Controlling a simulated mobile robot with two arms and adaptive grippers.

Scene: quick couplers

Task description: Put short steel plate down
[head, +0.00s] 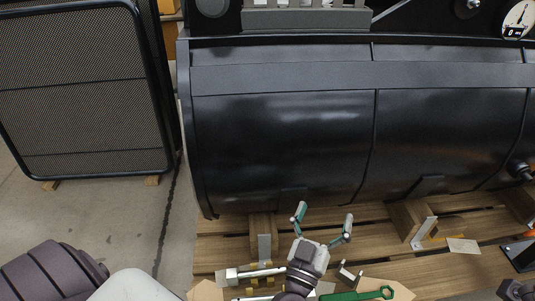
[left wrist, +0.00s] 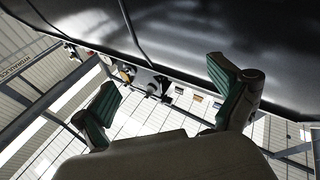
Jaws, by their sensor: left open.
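My left gripper (head: 324,215) is open, its two green-padded fingers spread in front of the black tank, with nothing between them. In the left wrist view the open fingers (left wrist: 170,95) are also empty. A steel plate (head: 264,247) stands upright against a wooden block left of the gripper. Another steel plate (head: 422,233) stands at a wooden block on the right. I cannot tell which one is the short steel plate. A small pale metal piece (head: 347,275) is just right of my wrist. My right gripper is not in clear view.
The black tank (head: 280,130) fills the space behind the gripper. Silver fittings with brass-coloured parts (head: 255,273) lie left of my wrist, and a green wrench (head: 360,295) lies right of it. A card (head: 463,245) lies on the wooden slats (head: 385,262). A mesh-fronted panel (head: 80,90) stands at left.

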